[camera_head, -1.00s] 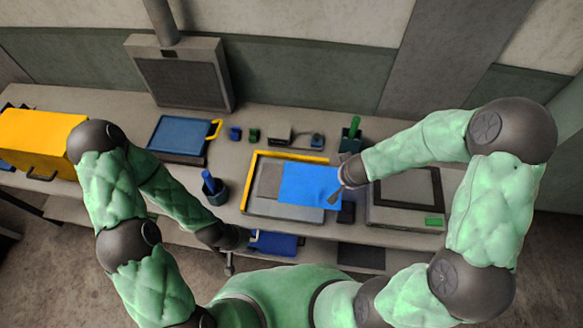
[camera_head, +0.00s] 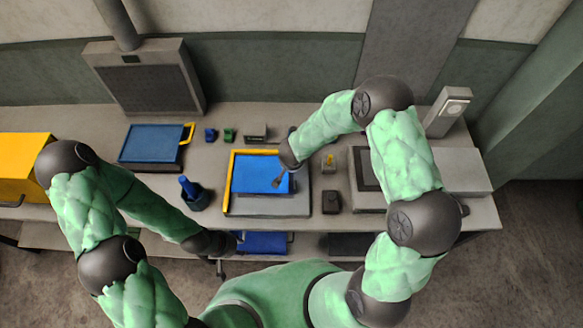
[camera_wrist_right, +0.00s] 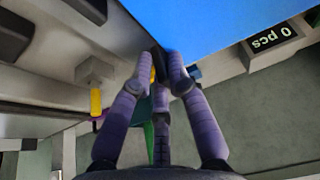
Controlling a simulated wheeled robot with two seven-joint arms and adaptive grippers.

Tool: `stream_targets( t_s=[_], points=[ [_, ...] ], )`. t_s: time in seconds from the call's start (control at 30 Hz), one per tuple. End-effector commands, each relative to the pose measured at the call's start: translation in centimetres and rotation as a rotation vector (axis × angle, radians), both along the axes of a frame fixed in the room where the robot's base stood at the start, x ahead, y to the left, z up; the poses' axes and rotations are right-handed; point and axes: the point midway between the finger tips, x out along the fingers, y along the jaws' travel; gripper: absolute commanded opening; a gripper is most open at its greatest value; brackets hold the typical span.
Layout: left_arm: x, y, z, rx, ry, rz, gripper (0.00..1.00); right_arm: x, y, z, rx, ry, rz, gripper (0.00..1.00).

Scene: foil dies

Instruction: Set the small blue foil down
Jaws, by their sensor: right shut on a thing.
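The small blue foil (camera_head: 255,172) lies over the grey plate (camera_head: 240,210) with the yellow L-shaped edge (camera_head: 229,183), close inside its left and back bars. I cannot tell whether it rests on the plate. My right gripper (camera_head: 279,183) is shut on the foil's right edge. In the right wrist view the fingers (camera_wrist_right: 166,70) meet at the edge of the foil (camera_wrist_right: 220,22), which fills the top. My left gripper (camera_head: 222,265) hangs low at the table's front edge, away from the foil; its opening is unclear.
A blue tray (camera_head: 150,144) with a yellow handle lies at the back left. A display reading "0 pcs" (camera_wrist_right: 272,44) shows in the wrist view.

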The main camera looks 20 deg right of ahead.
Motion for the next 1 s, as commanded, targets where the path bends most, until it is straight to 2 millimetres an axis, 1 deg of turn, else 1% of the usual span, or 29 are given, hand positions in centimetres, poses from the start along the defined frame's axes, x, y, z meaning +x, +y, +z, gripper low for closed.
stream_targets(
  t_s=[0.1,0.2,0.6,0.63,0.67,0.7,1.0],
  points=[
    [0.0,0.0,-0.7,0.000,0.000,0.000,0.40,0.1,0.1,-1.8,0.000,0.002,0.000,0.00],
    [0.0,0.0,-1.2,0.000,0.000,0.000,0.40,0.1,0.1,-3.0,0.000,0.002,0.000,0.00],
    [0.0,0.0,-1.2,0.000,0.000,0.000,0.40,0.1,0.1,-3.5,0.000,0.000,0.000,0.00],
    [0.0,0.0,-1.2,0.000,0.000,0.000,0.40,0.1,0.1,-3.5,0.000,0.000,0.001,0.20],
    [0.0,0.0,-1.2,0.000,0.000,0.000,0.40,0.1,0.1,-3.5,0.000,0.000,0.001,0.29],
    [0.0,0.0,-1.2,0.000,0.000,0.000,0.40,0.1,0.1,-3.5,0.000,0.000,0.001,0.40],
    [0.0,0.0,-1.2,0.000,0.000,0.000,0.40,0.1,0.1,-3.4,0.000,0.000,0.000,0.41]
  ],
)
